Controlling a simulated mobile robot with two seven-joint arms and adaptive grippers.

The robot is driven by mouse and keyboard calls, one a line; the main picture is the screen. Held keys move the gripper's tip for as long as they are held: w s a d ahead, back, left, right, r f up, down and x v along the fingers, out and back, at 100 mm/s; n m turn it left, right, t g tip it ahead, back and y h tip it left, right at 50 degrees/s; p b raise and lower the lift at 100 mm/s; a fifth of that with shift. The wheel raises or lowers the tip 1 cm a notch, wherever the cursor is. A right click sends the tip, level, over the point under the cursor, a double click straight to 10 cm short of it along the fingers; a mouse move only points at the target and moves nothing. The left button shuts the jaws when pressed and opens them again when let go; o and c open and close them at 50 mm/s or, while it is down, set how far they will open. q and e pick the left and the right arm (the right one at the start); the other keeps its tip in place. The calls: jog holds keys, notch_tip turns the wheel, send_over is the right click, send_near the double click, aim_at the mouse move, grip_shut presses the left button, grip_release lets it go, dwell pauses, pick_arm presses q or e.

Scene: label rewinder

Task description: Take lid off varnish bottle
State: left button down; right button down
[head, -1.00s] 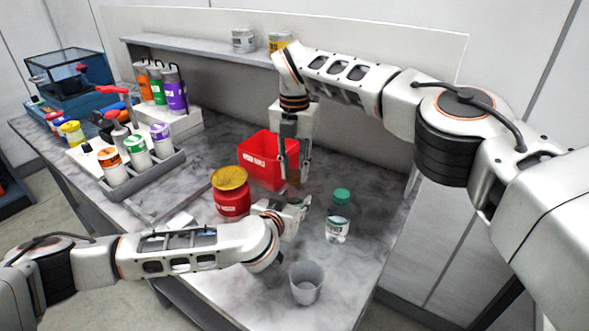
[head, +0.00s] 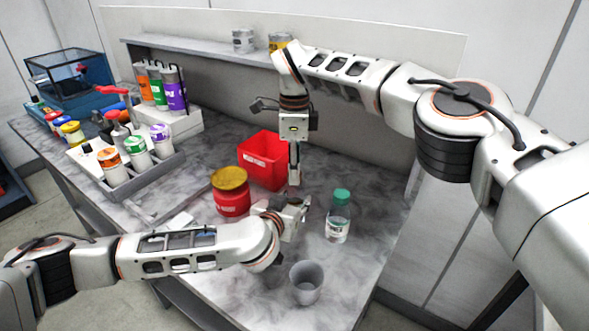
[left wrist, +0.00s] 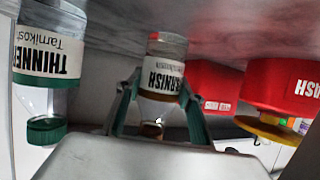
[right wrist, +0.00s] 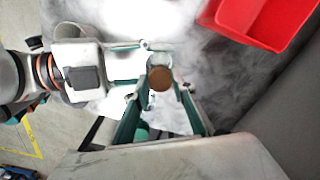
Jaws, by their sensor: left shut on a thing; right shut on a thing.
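The varnish bottle (left wrist: 160,78), with a white VARNISH label, is between the fingers of my left gripper (left wrist: 157,98); this view is upside down. In the head view my left gripper (head: 302,208) is low over the table and the bottle is mostly hidden. My right gripper (head: 295,181) points straight down just above it. In the right wrist view the round brown lid (right wrist: 160,78) sits between the tips of the right gripper's fingers, which are shut on it. I cannot tell whether the lid is still on the bottle's neck.
A thinner bottle (head: 338,220) with a green cap stands to the right. A grey cup (head: 306,283) is near the front edge. A red jar with a yellow lid (head: 230,190) and a red bin (head: 263,160) stand to the left. A rack of bottles (head: 140,172) is farther left.

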jog(key=n, duration=0.7)
jog(key=shift+r, duration=0.15)
dwell(0.3)
jog(key=shift+r, duration=1)
jog(key=shift+r, duration=2)
pick_arm(q)
jog(key=c, duration=1.2)
grip_release()
jog(key=shift+c, duration=0.2)
jog(key=shift+s, duration=0.1)
